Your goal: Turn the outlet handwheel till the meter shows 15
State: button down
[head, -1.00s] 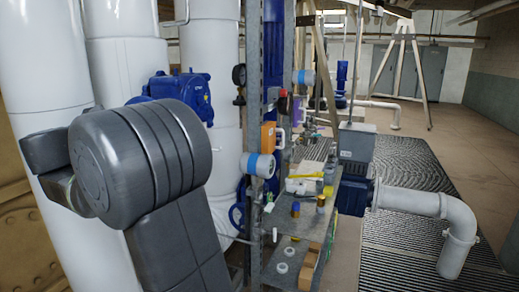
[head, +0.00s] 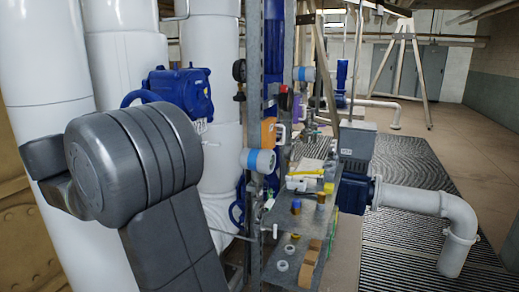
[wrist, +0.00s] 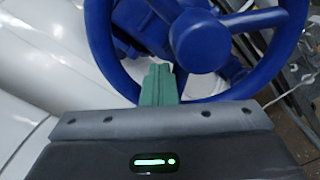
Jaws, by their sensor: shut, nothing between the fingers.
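A blue handwheel (wrist: 299,50) with a round hub (wrist: 201,42) and spokes fills the upper part of the wrist view. My gripper (wrist: 160,72) has its green fingers together, with nothing between them. The fingers overlap the wheel's lower left rim; I cannot tell whether they touch it. In the head view, part of a blue wheel rim (head: 134,96) shows above my arm, beside a blue valve housing (head: 183,92). My gripper is hidden there. A round blue-and-white instrument (head: 258,162) faces sideways on the post, and its reading is not legible. No label marks the outlet wheel.
Thick white pipes (head: 40,60) stand close on the left. A dark gauge (head: 239,71) and a lower blue wheel (head: 237,212) sit near the metal post (head: 254,110). A shelf (head: 292,255) holds small parts. Open floor (head: 440,120) lies at the right.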

jog(key=shift+d+f+b, duration=0.15)
jog(key=shift+f+b, duration=0.55)
jog(key=shift+f, duration=0.15)
jog(key=shift+s+d+f+b, duration=0.25)
jog(key=shift+d+f+b, duration=0.2)
jog(key=shift+f+b, duration=0.3)
jog(key=r+p+v, duration=0.1)
jog(key=p+v, duration=0.1)
jog(key=v, duration=1)
jog(key=shift+w+a, duration=0.15)
jog(key=shift+a, duration=0.2)
